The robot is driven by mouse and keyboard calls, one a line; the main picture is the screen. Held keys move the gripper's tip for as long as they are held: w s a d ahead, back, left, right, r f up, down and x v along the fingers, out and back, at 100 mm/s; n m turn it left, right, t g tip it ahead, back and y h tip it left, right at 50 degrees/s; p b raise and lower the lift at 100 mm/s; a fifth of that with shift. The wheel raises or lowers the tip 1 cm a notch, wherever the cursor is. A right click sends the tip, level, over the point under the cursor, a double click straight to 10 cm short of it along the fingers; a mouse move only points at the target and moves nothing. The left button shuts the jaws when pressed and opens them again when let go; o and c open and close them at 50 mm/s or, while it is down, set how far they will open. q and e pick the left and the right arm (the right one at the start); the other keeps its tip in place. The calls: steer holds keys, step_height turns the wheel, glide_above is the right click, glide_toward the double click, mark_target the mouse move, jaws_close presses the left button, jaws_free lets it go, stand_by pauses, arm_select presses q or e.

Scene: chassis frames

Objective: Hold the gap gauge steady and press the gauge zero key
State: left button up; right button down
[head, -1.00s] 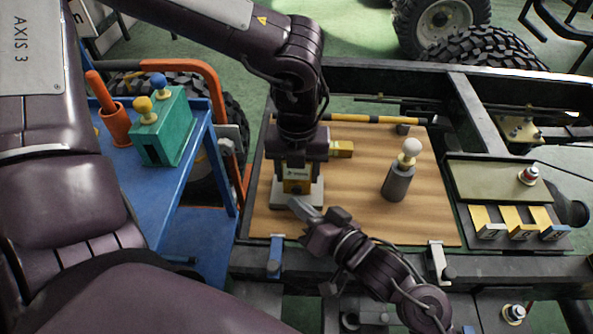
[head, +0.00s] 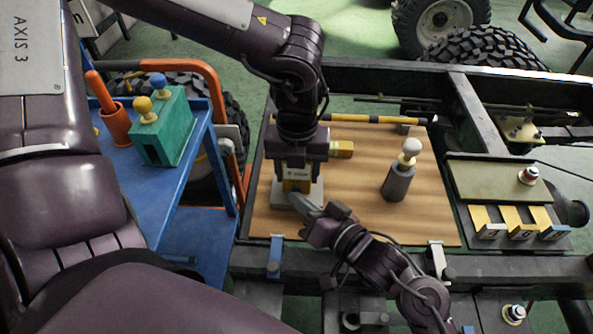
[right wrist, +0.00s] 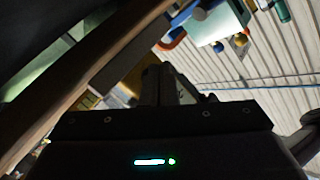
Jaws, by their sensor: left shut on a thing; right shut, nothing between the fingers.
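The zero key cannot be made out. In the right wrist view the fingers (right wrist: 168,85) are dark, and the gauge is not clear.
The wooden board (head: 345,220) lies on a dark chassis frame. A grey cylinder with a white knob (head: 398,180) stands right of the gauge. A yellow block (head: 341,149) and a yellow-black bar (head: 375,119) lie behind. A blue cart (head: 150,195) stands left.

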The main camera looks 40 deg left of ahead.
steer(key=shift+w+a, duration=0.1)
steer(key=shift+w, duration=0.1)
stand_by(0.3)
steer(key=shift+s, duration=0.1)
steer(key=shift+s+d, duration=0.45)
steer(key=shift+s, duration=0.15)
steer(key=shift+s+d, duration=0.45)
steer(key=shift+s, duration=0.25)
steer(key=shift+s+d, duration=0.4)
steer(key=shift+s, duration=0.35)
steer(key=shift+s+d, duration=0.45)
steer(key=shift+s, duration=0.25)
arm_select(q)
steer(key=o, duration=1.1)
steer(key=shift+o, duration=0.2)
